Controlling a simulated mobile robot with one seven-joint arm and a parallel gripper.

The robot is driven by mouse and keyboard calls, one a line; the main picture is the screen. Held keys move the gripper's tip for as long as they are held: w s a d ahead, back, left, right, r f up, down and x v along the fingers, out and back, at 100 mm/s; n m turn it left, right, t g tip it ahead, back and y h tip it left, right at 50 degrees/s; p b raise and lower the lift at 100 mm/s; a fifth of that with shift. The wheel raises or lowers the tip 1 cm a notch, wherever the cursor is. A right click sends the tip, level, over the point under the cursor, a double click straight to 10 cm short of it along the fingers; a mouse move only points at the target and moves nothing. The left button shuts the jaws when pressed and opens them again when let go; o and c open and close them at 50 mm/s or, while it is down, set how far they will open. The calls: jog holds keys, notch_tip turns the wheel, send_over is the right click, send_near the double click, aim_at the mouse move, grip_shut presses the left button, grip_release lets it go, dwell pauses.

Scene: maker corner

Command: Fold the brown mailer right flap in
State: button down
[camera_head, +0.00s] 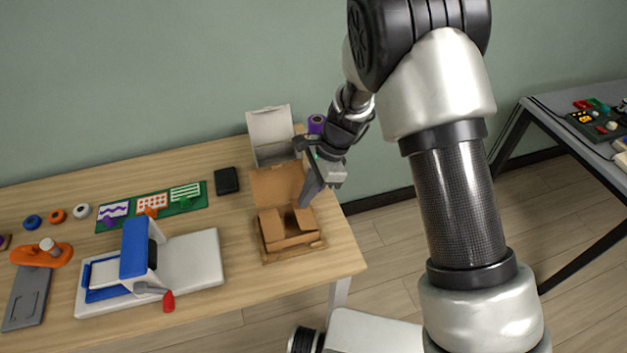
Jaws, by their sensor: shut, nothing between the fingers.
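The brown mailer (289,238) stands on the table near its right edge, a brown cardboard box. Its lid (275,185) is raised at the back. A right flap (304,217) shows at the right side of the box. My gripper (306,203) is shut and empty, pointing down at the right side of the mailer, close to that flap. I cannot tell whether the fingertips touch the flap. The gripper and wrist hide part of the mailer's right rear side.
An open white box (271,132) stands behind the mailer, with a purple roll (316,124) beside it. A black block (227,181) lies to the left. A white and blue press (140,265) with a red-tipped handle takes up the front left. The table's right edge is close to the mailer.

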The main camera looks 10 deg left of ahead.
aim_at(296, 214)
jog(key=shift+x, duration=1.7)
jog(key=shift+s+a+r+t+h+p, duration=0.15)
jog(key=shift+s+a+t+h+p, duration=0.25)
jog(key=shift+p, duration=0.6)
jog(key=shift+h+p, duration=0.4)
jog(key=shift+p, duration=0.15)
jog(key=shift+a+f+t+h+p, duration=0.2)
jog(key=shift+f+t+h+p, duration=0.2)
jog(key=shift+f+h+p, duration=0.15)
jog(key=shift+s+a+f+b, duration=0.1)
jog(key=shift+a+f+b, duration=0.05)
jog(key=shift+f+b, duration=0.2)
